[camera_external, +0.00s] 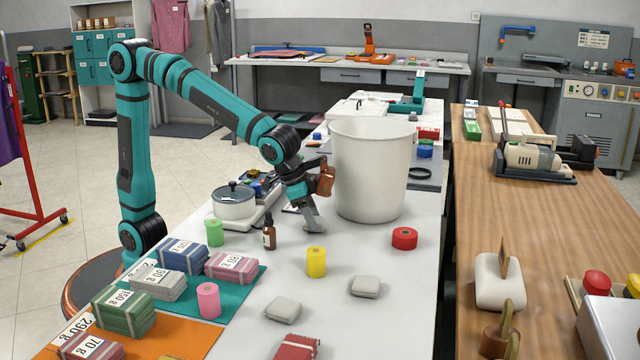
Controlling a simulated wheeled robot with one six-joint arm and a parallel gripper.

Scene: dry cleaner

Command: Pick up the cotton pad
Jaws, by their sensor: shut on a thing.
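Two small off-white padded blocks lie on the white table, one at the front (283,309) and one further right (365,286). They look like cotton pads, but I cannot tell for sure which thing is the cotton pad. My gripper (309,214) is low over the table, beyond both pads and apart from them, just left of the big white bin. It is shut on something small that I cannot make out. A copper-brown piece (327,179) shows beside my gripper, and I cannot tell whether it is held.
The tall white bin (370,170) stands close right of my gripper. A dark brown dropper bottle (269,232), yellow roll (316,262), green roll (214,232), red roll (404,238) and lidded pot (234,201) stand nearby. Wrapped bundles (155,281) fill the left front. Table between pads and bin is mostly clear.

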